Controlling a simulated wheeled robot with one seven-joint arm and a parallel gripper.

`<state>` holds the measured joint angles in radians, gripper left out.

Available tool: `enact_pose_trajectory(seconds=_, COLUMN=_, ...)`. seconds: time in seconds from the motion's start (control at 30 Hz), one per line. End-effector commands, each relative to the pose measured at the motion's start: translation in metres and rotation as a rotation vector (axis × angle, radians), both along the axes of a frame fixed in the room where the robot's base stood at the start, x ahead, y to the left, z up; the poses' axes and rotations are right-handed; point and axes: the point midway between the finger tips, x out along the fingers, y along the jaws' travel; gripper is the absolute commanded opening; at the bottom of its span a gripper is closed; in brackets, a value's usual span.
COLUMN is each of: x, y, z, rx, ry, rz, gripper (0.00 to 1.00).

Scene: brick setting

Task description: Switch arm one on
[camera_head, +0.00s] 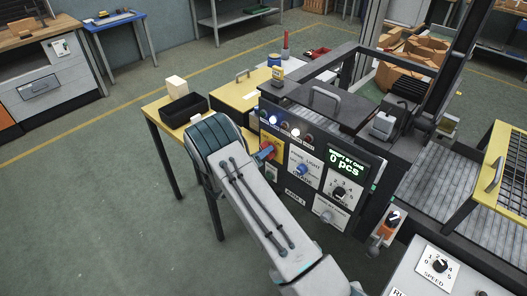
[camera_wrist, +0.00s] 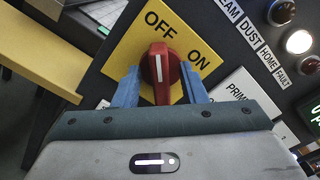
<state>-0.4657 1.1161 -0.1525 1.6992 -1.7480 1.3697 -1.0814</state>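In the wrist view, a red rotary switch (camera_wrist: 160,68) with a white line sits on a yellow plate (camera_wrist: 122,48) printed OFF and ON. Its white line points up in the picture, roughly toward OFF, with ON to the right. My gripper's blue fingers (camera_wrist: 158,88) stand on either side of the red switch, apart from each other; the gripper looks open around it, and contact is unclear. In the head view the red switch (camera_head: 266,151) is at the left end of the dark control panel (camera_head: 290,148), and my arm hides part of the panel and the gripper.
Right of the switch are a panel with a blue knob (camera_head: 302,169), a black dial (camera_head: 340,193) under a green display (camera_head: 345,164), and a grey knob (camera_head: 326,216). A black bin (camera_head: 183,111) stands on a yellow table at left. Indicator lamps (camera_wrist: 299,41) line the panel above.

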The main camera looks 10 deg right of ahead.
Motion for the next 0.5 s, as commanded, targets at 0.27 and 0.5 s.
enact_pose_trajectory(seconds=0.27, x=0.0003, y=-0.0008, z=-0.0004, rx=0.0, ry=0.0, rz=0.0, gripper=0.3)
enact_pose_trajectory(seconds=0.5, x=0.0003, y=-0.0035, z=-0.0004, rx=0.0, ry=0.001, rz=-0.001, gripper=0.0)
